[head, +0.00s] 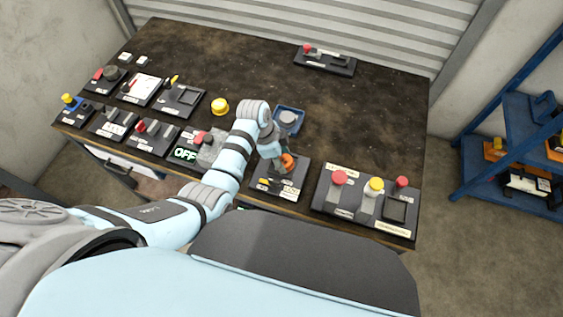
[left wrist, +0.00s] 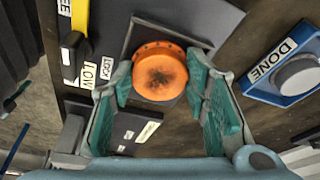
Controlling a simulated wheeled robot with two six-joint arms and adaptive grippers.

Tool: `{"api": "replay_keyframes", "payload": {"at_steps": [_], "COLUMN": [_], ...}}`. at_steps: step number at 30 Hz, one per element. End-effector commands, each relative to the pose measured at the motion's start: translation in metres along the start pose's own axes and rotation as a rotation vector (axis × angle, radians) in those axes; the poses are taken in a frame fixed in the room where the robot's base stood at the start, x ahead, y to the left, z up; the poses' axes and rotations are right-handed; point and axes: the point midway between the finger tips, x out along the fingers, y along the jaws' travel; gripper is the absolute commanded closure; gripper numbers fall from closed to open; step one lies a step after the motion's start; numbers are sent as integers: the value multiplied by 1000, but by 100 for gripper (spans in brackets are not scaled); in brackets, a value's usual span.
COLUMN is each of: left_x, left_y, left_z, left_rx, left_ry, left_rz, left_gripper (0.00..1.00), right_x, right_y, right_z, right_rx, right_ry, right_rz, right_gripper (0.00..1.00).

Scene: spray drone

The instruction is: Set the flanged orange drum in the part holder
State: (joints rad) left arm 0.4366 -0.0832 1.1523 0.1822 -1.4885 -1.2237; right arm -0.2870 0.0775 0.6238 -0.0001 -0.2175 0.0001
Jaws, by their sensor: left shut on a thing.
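The orange drum (left wrist: 160,72) is round, with a flanged rim and a dark smudge on its face. It lies between the two teal-padded fingers of my left gripper (left wrist: 161,80), which is shut on it. In the head view the drum (head: 289,161) shows partly behind my left gripper (head: 282,161), over the dark panel (head: 264,193) near the table's front edge. In the left wrist view a dark square frame, apparently the part holder (left wrist: 137,33), shows behind the drum. I cannot tell whether the drum rests in it or hangs above it. My right gripper is not in view.
A yellow lever (left wrist: 70,60) with labels stands beside the holder. A blue-edged DONE button box (head: 290,117) sits just behind. A panel with red and yellow knobs (head: 335,205) is to the right, and several control panels fill the left. The table's back middle is clear.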

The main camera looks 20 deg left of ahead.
Motion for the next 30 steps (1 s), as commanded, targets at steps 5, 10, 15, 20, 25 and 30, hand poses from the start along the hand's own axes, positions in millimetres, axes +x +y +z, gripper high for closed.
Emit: {"api": "replay_keyframes", "payload": {"at_steps": [5, 10, 15, 20, 25, 30], "left_x": [-2, -3, -3, -4, -10, -44], "left_y": [3, 2, 2, 2, 2, 0], "left_z": [0, 0, 0, 0, -1, -2], "left_rx": [-2, -1, -1, -1, -1, -1], "left_ry": [-4, -3, -3, -2, -3, -2], "left_rz": [9, 7, 7, 6, 6, 2], "left_gripper": [46, 38, 38, 38, 38, 38], "right_x": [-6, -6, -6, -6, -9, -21], "right_y": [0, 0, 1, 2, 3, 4], "right_z": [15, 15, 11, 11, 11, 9], "right_rx": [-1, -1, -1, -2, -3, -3], "right_ry": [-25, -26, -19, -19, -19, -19], "right_rz": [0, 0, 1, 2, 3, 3], "right_gripper": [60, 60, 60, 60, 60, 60]}}
